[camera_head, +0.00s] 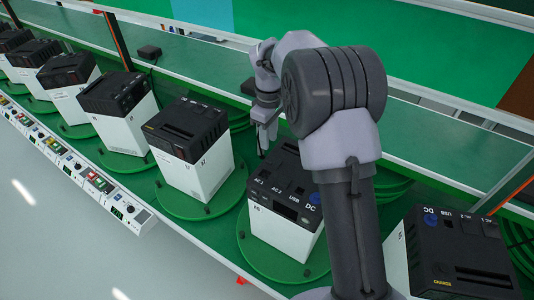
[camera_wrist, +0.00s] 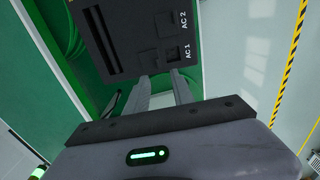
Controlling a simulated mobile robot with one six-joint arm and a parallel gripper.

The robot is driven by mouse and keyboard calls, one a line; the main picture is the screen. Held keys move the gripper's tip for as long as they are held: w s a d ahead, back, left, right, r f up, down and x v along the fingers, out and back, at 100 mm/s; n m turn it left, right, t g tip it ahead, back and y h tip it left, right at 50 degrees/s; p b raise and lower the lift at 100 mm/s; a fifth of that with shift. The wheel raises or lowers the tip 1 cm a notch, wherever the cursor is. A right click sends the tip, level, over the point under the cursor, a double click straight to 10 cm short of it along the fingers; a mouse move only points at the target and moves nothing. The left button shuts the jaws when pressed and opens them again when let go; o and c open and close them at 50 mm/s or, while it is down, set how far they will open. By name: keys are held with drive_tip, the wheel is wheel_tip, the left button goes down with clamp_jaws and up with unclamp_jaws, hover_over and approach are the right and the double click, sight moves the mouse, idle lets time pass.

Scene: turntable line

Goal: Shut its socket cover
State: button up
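A white power unit (camera_head: 280,230) with a black top stands on a green turntable in front of my arm. Its top (camera_head: 284,186) carries the labels AC 1, AC 2, USB and DC. In the wrist view the black top (camera_wrist: 125,35) shows a small dark AC 1 socket (camera_wrist: 173,52), with a square flap-like panel (camera_wrist: 147,57) beside it. Another square panel (camera_wrist: 166,23) lies near the AC 2 label; whether it is a shut cover I cannot tell. My gripper (camera_wrist: 161,78) has its two fingers apart with nothing between them, close by the AC 1 area. In the head view my gripper (camera_head: 264,150) hangs at the unit's far edge.
A green shelf (camera_head: 440,135) runs behind. A control strip (camera_head: 90,180) lines the front left edge.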

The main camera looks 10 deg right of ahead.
sight(269, 162)
drive_tip(key=f, duration=0.9)
drive_tip(key=shift+w+f, duration=0.1)
drive_tip(key=shift+w, duration=0.1)
drive_tip(key=shift+w+d+f, duration=0.1)
drive_tip(key=shift+w+f, duration=0.05)
drive_tip(key=shift+f, duration=0.25)
clamp_jaws()
idle(0.5)
